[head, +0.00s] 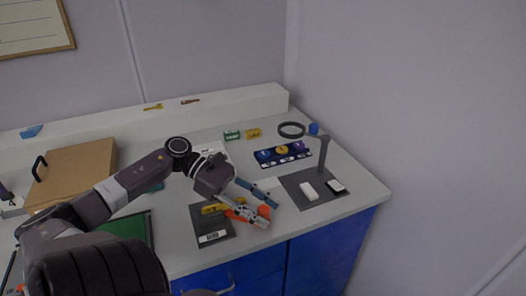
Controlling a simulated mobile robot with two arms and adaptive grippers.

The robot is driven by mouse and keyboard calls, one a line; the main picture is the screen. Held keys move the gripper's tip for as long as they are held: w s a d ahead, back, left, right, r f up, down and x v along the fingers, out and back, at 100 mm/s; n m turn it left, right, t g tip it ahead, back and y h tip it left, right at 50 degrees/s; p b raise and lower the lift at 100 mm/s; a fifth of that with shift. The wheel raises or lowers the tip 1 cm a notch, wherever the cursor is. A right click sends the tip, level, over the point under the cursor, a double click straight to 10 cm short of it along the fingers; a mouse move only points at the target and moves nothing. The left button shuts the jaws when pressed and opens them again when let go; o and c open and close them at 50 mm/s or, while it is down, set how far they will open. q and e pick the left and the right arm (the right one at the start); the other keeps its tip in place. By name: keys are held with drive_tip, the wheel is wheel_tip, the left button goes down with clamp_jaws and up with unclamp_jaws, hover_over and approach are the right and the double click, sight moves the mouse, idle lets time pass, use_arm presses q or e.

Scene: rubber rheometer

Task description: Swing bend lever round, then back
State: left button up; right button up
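A dark bending plate (213,240) with a white label lies near the counter's front edge. A yellow block (212,208) stands on it. An orange lever (237,208) reaches right from beside the block, with an orange round knob (263,211) at its end. My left gripper (267,212) is over the lever's right end. Its two fingers are spread, one on the far side and one on the near side of the knob. I cannot tell whether they touch it. The fingers hide part of the lever. My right gripper is out of view.
A stand with a ring magnifier (292,130) rises from a grey mat (303,197) at the right, with small white and black blocks. A blue rack (270,160) holds coloured discs.

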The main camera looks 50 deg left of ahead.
use_arm(q)
drive_tip(key=shift+a, duration=0.1)
drive_tip(key=shift+a+r, duration=0.15)
drive_tip(key=shift+a, duration=0.1)
drive_tip(key=v, duration=1.1)
drive_tip(key=shift+s, duration=0.25)
drive_tip(key=shift+a, duration=0.1)
